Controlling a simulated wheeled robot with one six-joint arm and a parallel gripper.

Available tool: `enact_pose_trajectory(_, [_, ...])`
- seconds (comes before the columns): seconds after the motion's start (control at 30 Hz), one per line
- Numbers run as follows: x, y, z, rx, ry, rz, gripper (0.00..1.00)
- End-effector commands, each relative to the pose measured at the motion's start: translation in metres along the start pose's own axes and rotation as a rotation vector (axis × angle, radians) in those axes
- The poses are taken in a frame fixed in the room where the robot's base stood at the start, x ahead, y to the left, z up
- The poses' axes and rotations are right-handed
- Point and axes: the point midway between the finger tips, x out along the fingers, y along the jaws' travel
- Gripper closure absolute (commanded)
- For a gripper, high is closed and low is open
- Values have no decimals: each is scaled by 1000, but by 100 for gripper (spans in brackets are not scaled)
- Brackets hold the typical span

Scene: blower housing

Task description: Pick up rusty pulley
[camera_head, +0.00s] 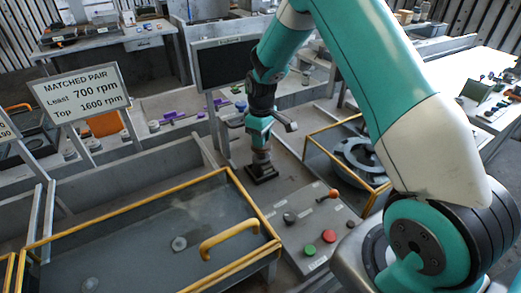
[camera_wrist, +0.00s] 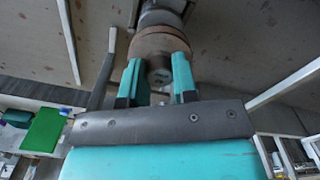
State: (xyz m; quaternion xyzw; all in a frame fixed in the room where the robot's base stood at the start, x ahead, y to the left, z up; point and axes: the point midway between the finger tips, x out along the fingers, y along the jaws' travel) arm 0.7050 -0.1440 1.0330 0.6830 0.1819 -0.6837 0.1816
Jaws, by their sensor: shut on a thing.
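The rusty pulley (camera_wrist: 150,42) is a brownish round disc with a grey hub in the wrist view. The two teal fingers of my gripper (camera_wrist: 158,82) stand on either side of the hub, shut on it, just in front of the disc. A grey cylindrical part (camera_wrist: 162,18) shows behind the disc; I cannot tell whether the pulley still sits on it. In the head view my gripper (camera_head: 259,143) points down above a dark square base (camera_head: 262,173) on the grey bench. The pulley is too small and covered to make out there.
A yellow-framed glass cover (camera_head: 130,240) with a yellow handle lies at front left. A control panel (camera_head: 315,230) with red and green buttons is at front centre. A yellow-framed guard (camera_head: 325,130) stands right. A dark screen (camera_head: 225,62) and a "MATCHED PAIR" sign (camera_head: 80,92) stand behind.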

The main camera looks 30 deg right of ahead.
Motion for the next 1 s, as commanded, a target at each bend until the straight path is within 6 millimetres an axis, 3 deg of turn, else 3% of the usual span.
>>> enact_pose_trajectory(0.67, [-50, 0, 0, 0, 2, 1, 97])
enact_pose_trajectory(1.0, [-51, 0, 0, 0, 1, 1, 97])
